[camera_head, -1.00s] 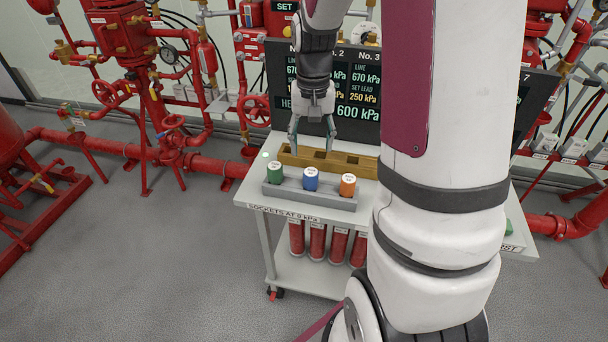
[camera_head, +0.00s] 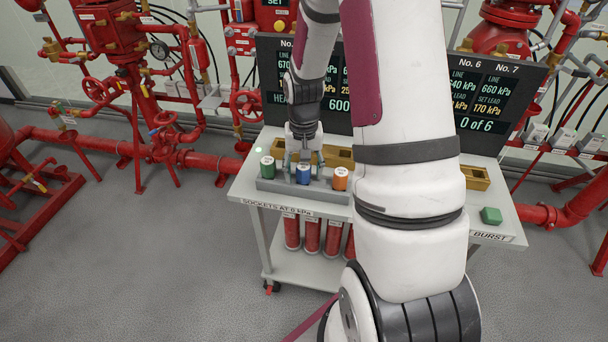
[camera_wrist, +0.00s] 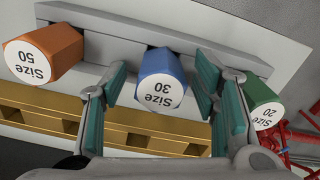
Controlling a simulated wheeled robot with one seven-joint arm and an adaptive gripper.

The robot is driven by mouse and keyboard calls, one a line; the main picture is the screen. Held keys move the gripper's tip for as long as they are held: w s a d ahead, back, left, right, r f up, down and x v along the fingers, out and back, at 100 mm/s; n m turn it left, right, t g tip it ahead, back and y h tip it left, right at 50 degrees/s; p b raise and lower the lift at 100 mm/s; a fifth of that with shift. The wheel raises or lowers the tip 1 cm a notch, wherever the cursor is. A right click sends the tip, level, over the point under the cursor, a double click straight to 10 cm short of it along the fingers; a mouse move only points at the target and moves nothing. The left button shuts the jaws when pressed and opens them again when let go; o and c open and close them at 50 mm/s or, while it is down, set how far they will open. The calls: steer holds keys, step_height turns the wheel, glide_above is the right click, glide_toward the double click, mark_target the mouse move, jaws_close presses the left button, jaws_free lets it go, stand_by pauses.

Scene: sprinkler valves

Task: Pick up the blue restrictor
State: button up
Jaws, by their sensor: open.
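The blue restrictor (camera_head: 303,174), with a white top marked "Size 30", stands upright in the middle of a grey holder (camera_head: 310,191) on the cart. In the wrist view the blue restrictor (camera_wrist: 160,78) sits between the spread fingers of my gripper (camera_wrist: 163,105), with a gap on each side. In the head view my gripper (camera_head: 304,160) is open at the blue restrictor, its fingers partly hidden behind it.
A green restrictor (camera_head: 267,168), "Size 20", and an orange one (camera_head: 340,179), "Size 50", stand close on either side. A brass socket block (camera_head: 475,177) runs behind the holder. A green block (camera_head: 491,215) lies at the cart's right. A dark display board (camera_head: 500,95) stands behind.

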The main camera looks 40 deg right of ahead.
steer(key=c, duration=1.3)
